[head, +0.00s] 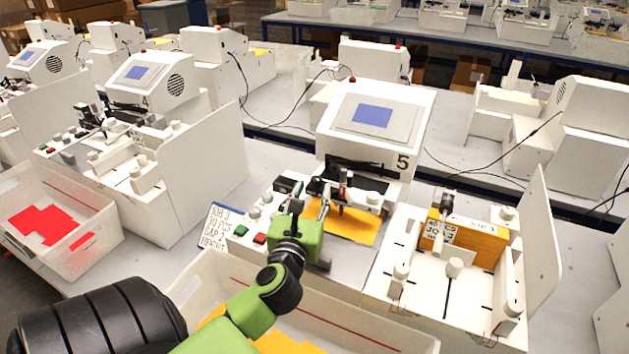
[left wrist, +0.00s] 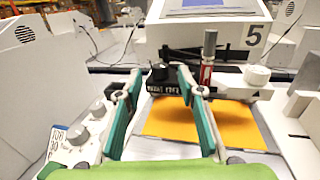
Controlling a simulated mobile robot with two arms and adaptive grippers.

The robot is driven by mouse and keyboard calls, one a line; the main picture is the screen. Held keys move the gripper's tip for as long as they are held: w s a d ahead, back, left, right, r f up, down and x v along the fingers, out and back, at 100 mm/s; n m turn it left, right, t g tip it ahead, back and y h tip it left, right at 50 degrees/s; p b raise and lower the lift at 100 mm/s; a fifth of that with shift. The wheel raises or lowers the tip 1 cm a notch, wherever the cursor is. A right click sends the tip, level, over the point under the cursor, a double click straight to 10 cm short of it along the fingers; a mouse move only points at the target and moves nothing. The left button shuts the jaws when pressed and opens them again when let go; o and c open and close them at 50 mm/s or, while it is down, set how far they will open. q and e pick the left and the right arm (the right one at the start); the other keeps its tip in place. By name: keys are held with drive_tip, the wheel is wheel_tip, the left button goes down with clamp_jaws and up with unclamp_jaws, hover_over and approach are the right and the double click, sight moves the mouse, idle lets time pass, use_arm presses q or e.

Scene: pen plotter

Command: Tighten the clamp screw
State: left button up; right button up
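The plotter numbered 5 (head: 376,122) stands in front of me. Its pen (left wrist: 208,58), grey and red, stands upright in the dark carriage (left wrist: 177,89) above an orange sheet (left wrist: 172,120). A black knob (left wrist: 158,73) is on the carriage left of the pen, and a pale round knob (left wrist: 258,75) is to the right. I cannot tell for sure which is the clamp screw. My left gripper (left wrist: 160,78) is open, its green-and-grey fingers apart, with the black knob between the tips in the picture; contact is not clear. In the head view my left gripper (head: 297,208) hides part of the carriage.
A white bin (head: 345,318) with orange sheets is below the left arm. Left of the plotter are knobs, green and red buttons (head: 260,238) and a label card (head: 216,226). To the right, a white fixture (head: 440,292) holds an orange stack (head: 482,247) beside an upright panel (head: 541,245).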

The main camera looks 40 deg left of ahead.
sight(316, 181)
use_arm(q)
drive_tip(key=shift+x, duration=1.05)
drive_tip(key=shift+w+a, duration=0.15)
drive_tip(key=shift+w, duration=0.05)
drive_tip(key=shift+w+a, duration=0.1)
drive_tip(key=shift+c, duration=0.9)
clamp_jaws()
use_arm(e)
drive_tip(key=shift+s+a+r, duration=0.25)
drive_tip(key=shift+a+r, duration=0.05)
drive_tip(key=shift+a, duration=0.05)
drive_tip(key=shift+d, duration=0.1)
